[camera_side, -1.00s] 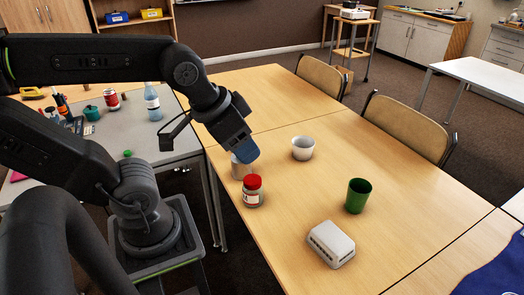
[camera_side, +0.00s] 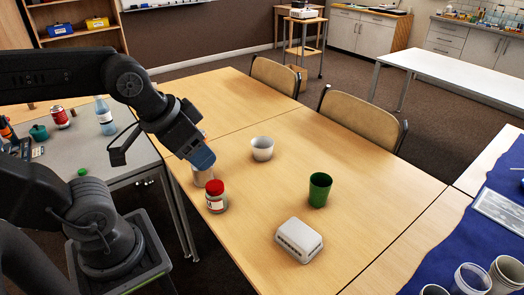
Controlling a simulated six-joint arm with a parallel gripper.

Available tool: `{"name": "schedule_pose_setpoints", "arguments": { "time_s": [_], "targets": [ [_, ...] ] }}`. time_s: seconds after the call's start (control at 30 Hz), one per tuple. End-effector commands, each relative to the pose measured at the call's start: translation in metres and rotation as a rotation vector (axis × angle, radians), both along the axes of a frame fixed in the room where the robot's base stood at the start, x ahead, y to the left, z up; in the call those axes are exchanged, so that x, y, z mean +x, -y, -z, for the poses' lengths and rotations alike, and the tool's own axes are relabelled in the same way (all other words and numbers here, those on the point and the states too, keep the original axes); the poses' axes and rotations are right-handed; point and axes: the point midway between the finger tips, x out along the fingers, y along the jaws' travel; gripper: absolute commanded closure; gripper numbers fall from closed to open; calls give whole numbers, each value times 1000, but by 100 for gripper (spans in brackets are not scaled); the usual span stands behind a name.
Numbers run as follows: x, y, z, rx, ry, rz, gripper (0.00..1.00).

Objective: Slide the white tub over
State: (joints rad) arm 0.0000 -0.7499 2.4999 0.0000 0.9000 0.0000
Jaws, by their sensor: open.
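A round white tub (camera_side: 262,149), open at the top, stands upright on the wooden table. A white box-like thing with dark slots (camera_side: 299,240) lies nearer the camera; I cannot tell from its look whether it is also a tub. Whether the fingers touch the can is unclear.
A red-lidded jar (camera_side: 215,198) stands just in front of the can. A green cup (camera_side: 319,189) stands right of the round tub. The table's right side is mostly clear. Two chairs (camera_side: 360,118) stand along the far edge.

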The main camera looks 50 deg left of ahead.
Motion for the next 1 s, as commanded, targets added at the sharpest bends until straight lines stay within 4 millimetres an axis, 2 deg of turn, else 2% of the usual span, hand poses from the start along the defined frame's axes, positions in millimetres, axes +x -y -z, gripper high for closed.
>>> {"name": "schedule_pose_setpoints", "arguments": {
  "time_s": [0.37,0.57,0.67,0.77,1.0],
  "targets": [
    [0,0,0,0,0,0,40],
    [9,-3,-3,-6,-6,-23,58],
    [26,-8,-8,-15,-17,-66,60],
    [53,-18,-14,-31,-30,-134,60],
    [129,-56,-15,-76,-62,-324,60]
  ]
}}
